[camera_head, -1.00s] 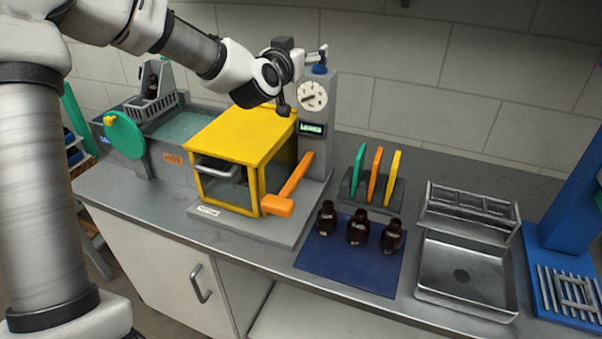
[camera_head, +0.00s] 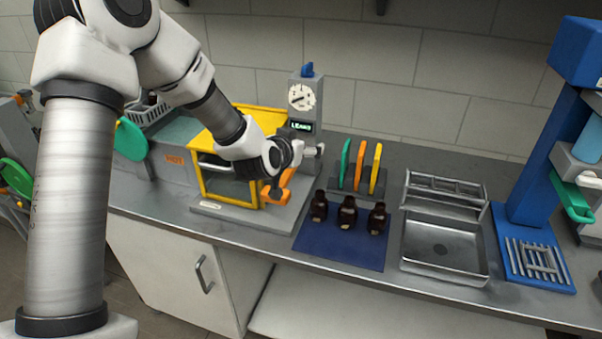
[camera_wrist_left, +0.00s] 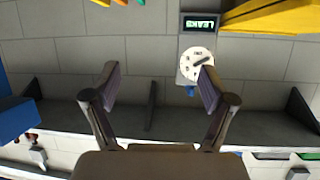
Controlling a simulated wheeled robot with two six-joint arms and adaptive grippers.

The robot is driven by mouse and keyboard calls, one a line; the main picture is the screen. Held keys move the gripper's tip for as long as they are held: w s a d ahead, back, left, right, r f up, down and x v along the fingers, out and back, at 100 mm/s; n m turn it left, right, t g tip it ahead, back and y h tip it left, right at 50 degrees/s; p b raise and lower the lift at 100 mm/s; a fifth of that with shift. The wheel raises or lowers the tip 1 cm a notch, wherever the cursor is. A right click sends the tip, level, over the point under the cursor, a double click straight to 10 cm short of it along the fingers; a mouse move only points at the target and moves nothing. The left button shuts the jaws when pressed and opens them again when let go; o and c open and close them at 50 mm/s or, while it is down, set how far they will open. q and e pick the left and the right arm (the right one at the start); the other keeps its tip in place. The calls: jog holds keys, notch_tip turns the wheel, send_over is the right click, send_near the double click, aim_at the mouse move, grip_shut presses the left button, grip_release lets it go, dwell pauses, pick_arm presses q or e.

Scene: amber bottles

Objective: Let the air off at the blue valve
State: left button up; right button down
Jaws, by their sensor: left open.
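The blue valve (camera_head: 307,70) sits on top of the grey post, above a white round gauge (camera_head: 301,97) and a small display (camera_head: 301,126) with green lettering that seems to read LEAKS. My left gripper (camera_head: 314,150) is in front of the post, below the display and clear of the valve. In the left wrist view, which is upside down, my left gripper (camera_wrist_left: 160,85) is open with nothing between its fingers. The gauge (camera_wrist_left: 197,63) shows by one finger, and a bit of the blue valve (camera_wrist_left: 190,91) shows beside it. My right gripper is not in view.
The yellow-framed chamber (camera_head: 205,182) stands left of the post; its orange lever (camera_head: 283,186) is partly behind my left wrist. Several dark bottles, including one (camera_head: 347,212), stand on a blue mat (camera_head: 340,248). Coloured plates (camera_head: 360,166) and a metal tray (camera_head: 445,258) are to the right.

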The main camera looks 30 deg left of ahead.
pick_arm(q)
notch_tip(320, 180, down, 6)
jog(key=s+d+g, duration=0.1)
jog(key=s, duration=0.1)
jog(key=shift+d+r, duration=0.15)
jog(key=shift+d, duration=0.25)
